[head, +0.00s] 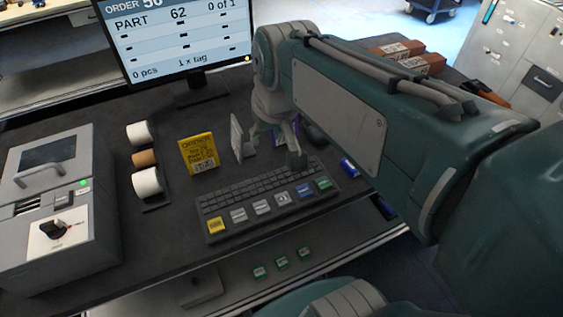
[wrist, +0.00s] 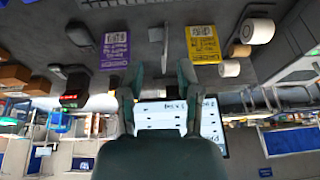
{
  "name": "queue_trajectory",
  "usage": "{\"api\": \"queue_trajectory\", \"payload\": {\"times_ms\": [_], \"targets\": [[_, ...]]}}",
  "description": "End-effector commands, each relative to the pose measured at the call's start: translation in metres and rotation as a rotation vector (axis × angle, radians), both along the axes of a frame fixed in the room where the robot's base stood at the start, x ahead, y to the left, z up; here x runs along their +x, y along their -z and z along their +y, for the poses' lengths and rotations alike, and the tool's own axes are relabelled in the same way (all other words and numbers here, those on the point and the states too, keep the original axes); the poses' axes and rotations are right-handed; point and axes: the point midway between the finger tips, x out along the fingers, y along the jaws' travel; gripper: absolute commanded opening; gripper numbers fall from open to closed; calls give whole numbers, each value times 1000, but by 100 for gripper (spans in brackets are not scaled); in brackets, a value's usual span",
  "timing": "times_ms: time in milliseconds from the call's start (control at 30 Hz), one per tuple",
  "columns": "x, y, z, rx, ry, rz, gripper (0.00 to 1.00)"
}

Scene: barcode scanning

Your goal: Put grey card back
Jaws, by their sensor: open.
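The grey card (head: 237,137) stands upright on the dark desk in the head view, between the yellow card and my gripper. In the wrist view a thin grey upright shape (wrist: 165,40), seen nearly edge-on, lies ahead of the gap between my fingers; it looks like the same card. My gripper (head: 281,150) is just right of the card in the head view, above the back of the keyboard. The wrist view shows its two fingers (wrist: 161,73) apart with nothing between them. Whether a finger touches the card cannot be told.
The yellow card (head: 199,153) stands left, and a purple card (wrist: 114,46) stands on the other side, partly hidden by my gripper in the head view. A keyboard (head: 268,198) lies in front. Label rolls (head: 147,183), a grey machine (head: 60,205) and a monitor (head: 180,40) stand around.

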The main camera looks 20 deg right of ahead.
Motion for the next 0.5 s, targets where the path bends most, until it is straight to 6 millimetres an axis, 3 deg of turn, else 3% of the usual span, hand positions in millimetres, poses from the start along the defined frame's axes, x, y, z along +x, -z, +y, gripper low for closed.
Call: {"api": "queue_trajectory", "payload": {"times_ms": [33, 200, 333, 500], "targets": [[-15, 2, 0, -5, 1, -26, 44], [-54, 16, -1, -21, 2, -98, 44], [-73, 26, -2, -29, 3, -137, 44], [-81, 32, -2, -33, 4, -153, 44]]}}
